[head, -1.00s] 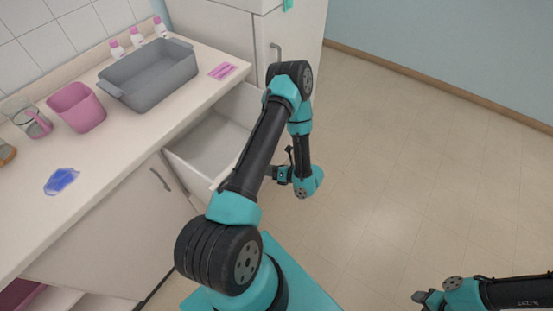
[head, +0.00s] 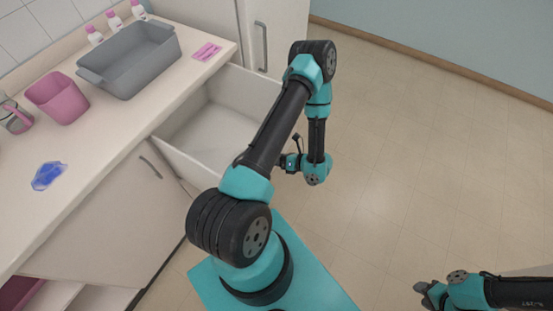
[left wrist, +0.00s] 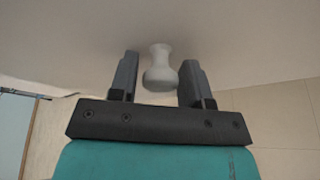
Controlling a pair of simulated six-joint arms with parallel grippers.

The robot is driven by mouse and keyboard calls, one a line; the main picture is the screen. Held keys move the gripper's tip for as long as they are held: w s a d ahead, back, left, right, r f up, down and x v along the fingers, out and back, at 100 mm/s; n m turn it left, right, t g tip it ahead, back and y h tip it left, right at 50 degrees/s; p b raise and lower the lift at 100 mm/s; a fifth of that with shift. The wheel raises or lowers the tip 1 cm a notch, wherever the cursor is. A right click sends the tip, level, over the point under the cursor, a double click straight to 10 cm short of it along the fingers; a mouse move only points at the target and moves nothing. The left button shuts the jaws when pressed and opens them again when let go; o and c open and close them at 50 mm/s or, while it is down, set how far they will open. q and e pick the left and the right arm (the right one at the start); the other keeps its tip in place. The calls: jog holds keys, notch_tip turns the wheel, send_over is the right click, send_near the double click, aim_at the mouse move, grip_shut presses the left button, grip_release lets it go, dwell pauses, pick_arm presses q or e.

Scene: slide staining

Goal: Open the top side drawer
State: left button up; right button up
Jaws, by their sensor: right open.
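The top side drawer (head: 205,126) is a white, empty box standing pulled out below the counter's right part in the head view. My left arm crosses in front of it and hides much of its front. My left gripper (head: 286,162) is low at the drawer's front side. In the left wrist view, a pale round knob (left wrist: 160,72) stands out from a plain light panel. The fingers of my left gripper (left wrist: 157,80) are open on both sides of the knob, with gaps showing. My right gripper (head: 425,291) is open and empty over the floor at lower right.
The counter (head: 112,122) holds a grey tub (head: 125,75), a pink cup (head: 60,98), a blue patch (head: 48,175), pink items (head: 206,51) and small bottles (head: 115,20). A cabinet door with a handle (head: 151,167) is below. The floor (head: 420,150) at right is clear.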

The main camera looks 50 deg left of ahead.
pick_arm(q)
jog(key=shift+d, duration=0.1)
dwell(0.3)
jog(key=v, duration=1.7)
jog(key=shift+w, duration=0.25)
jog(key=shift+s, duration=0.1)
jog(key=s+d+f+n+h, duration=0.3)
jog(key=s+d+n+h, duration=0.55)
jog(key=n+h, duration=0.5)
jog(key=w+r+n+t+h, duration=0.1)
jog(key=n+t, duration=0.2)
jog(key=w+a+n+t, duration=0.1)
jog(key=n+t, duration=0.2)
jog(key=w+r+n+t+h, duration=0.1)
jog(key=n+t, duration=0.1)
jog(key=n, duration=0.1)
jog(key=shift+w+a+r+t+h, duration=0.2)
jog(key=shift+r+t+h, duration=0.1)
jog(key=shift+t+h, duration=0.1)
